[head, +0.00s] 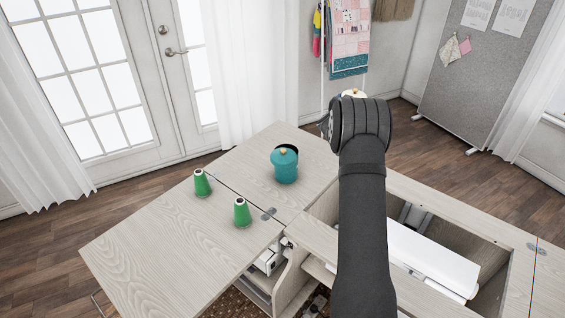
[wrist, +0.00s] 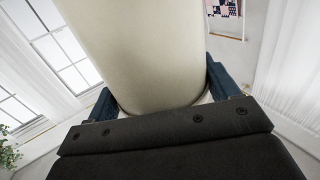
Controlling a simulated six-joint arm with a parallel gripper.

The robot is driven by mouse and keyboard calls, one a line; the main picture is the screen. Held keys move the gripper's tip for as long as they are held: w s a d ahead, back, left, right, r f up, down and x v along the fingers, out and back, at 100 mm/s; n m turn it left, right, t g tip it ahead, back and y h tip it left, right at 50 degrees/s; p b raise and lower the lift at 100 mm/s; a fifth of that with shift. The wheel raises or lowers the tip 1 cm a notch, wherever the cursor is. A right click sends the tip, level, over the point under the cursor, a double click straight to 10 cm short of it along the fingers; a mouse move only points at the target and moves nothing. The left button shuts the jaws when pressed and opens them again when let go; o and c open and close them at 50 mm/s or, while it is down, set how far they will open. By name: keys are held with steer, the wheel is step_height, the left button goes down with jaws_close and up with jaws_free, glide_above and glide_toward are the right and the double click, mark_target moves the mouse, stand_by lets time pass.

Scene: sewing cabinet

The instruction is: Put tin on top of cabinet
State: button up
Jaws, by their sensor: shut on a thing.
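A cream tin (wrist: 140,45) fills the middle of the wrist view, between the two blue fingers of my gripper (wrist: 160,95), which is shut on it. In the head view, only a small pale part with a tan knob (head: 353,92) shows above the dark wrist of my arm; it looks like the top of this tin. The rest of the tin and my fingers are hidden there behind my arm. The pale wood cabinet (head: 140,250) has its top spread open below. A teal tin (head: 285,168) with a lid and tan knob stands upright on its far leaf.
Two green thread cones (head: 201,183) (head: 241,212) stand on the left leaf, which is otherwise mostly bare. An open well at right holds a white machine (head: 430,258). A grey pinboard (head: 485,80) stands behind at right.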

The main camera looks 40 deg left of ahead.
steer(key=s+a+n+g+y, duration=0.15)
steer(key=s+a+y, duration=0.25)
steer(key=s+a, duration=0.85)
steer(key=s+a+n+g+y, duration=0.1)
steer(key=s+a+n+y, duration=0.2)
steer(key=s+a, duration=1)
step_height(320, 180, down, 16)
steer(key=w+a, duration=0.2)
steer(key=a, duration=0.1)
steer(key=shift+w+r, duration=0.15)
steer(key=shift+r, duration=0.05)
steer(key=shift+f, duration=0.1)
steer(key=o, duration=1.8)
steer(key=shift+f, duration=0.1)
